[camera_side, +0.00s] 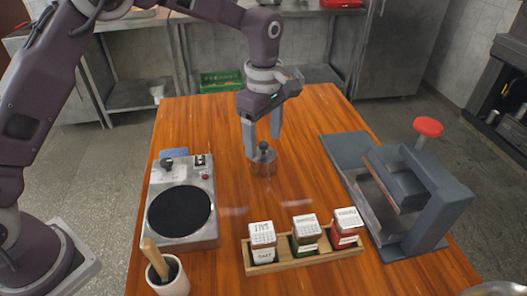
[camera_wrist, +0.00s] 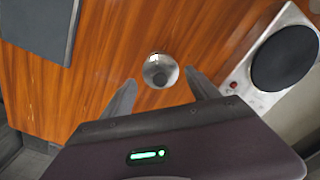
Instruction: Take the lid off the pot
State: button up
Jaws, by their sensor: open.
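My gripper (camera_side: 263,138) points down over the lid, fingers apart, with the fingertips around the height of the knob. In the wrist view the lidded pot (camera_wrist: 160,70) lies between and just beyond the two spread fingertips. Nothing is held. I cannot tell whether a finger touches the lid.
A hot plate (camera_side: 180,212) stands to the left and a grey press (camera_side: 410,195) to the right. A rack (camera_side: 300,256) with several spice shakers and a cup (camera_side: 168,275) with a wooden-handled tool are in front. Table around the pot is clear.

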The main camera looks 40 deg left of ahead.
notch_tip(320, 180, down, 2)
grip_shut()
dwell(0.4)
jog(key=shift+f, duration=0.1)
